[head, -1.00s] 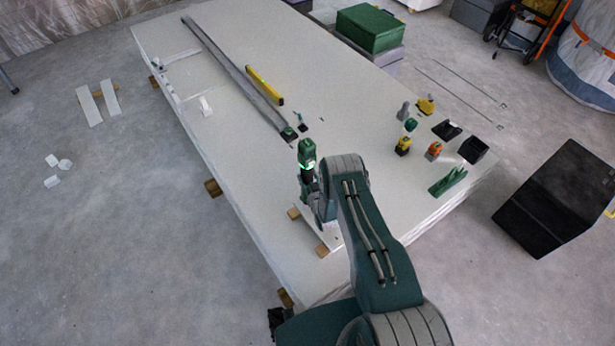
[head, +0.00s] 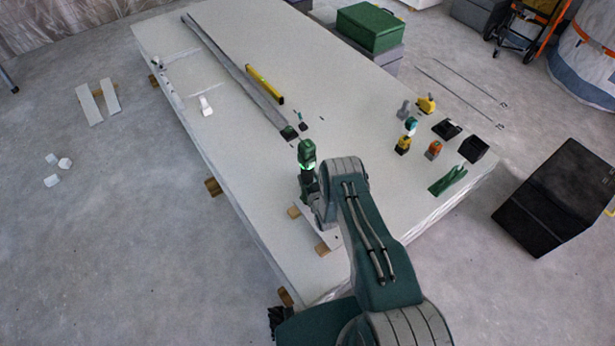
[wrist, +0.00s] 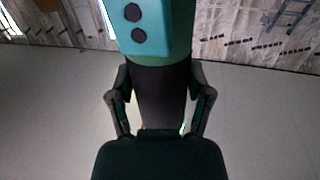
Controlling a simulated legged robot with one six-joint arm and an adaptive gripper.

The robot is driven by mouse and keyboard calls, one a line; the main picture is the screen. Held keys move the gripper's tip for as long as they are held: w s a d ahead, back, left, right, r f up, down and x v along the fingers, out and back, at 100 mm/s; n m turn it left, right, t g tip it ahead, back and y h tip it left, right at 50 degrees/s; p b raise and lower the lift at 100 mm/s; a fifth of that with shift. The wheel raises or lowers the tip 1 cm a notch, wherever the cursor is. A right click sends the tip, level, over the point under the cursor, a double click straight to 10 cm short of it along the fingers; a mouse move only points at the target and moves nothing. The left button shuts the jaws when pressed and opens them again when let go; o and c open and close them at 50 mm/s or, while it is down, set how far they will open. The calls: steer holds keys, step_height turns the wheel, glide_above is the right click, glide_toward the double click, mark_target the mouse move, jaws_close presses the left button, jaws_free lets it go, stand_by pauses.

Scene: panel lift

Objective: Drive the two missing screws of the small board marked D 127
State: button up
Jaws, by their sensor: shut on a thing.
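My gripper (wrist: 160,90) is shut on the dark grip of a power driver (wrist: 158,45). The driver has a teal-green body with two dark round spots on the side facing the wrist camera. In the head view the driver (head: 306,152) stands above the near left part of the big white panel, with a green glow at it. A small white board (head: 331,238) shows in part beside and behind my arm, near two wooden blocks. Its D 127 mark, its screw holes and the driver's tip cannot be seen.
The large white panel (head: 240,140) fills the middle, with a long grey rail (head: 232,70) and a yellow level (head: 265,84) on it. Several small tools and black bins (head: 473,149) stand at its right. A black case (head: 558,198) stands on the floor.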

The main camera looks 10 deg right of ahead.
mark_target(309, 174)
steer(key=shift+f, duration=0.55)
stand_by(2.1)
stand_by(0.4)
steer(key=shift+w+r, duration=0.1)
steer(key=shift+r, duration=2.35)
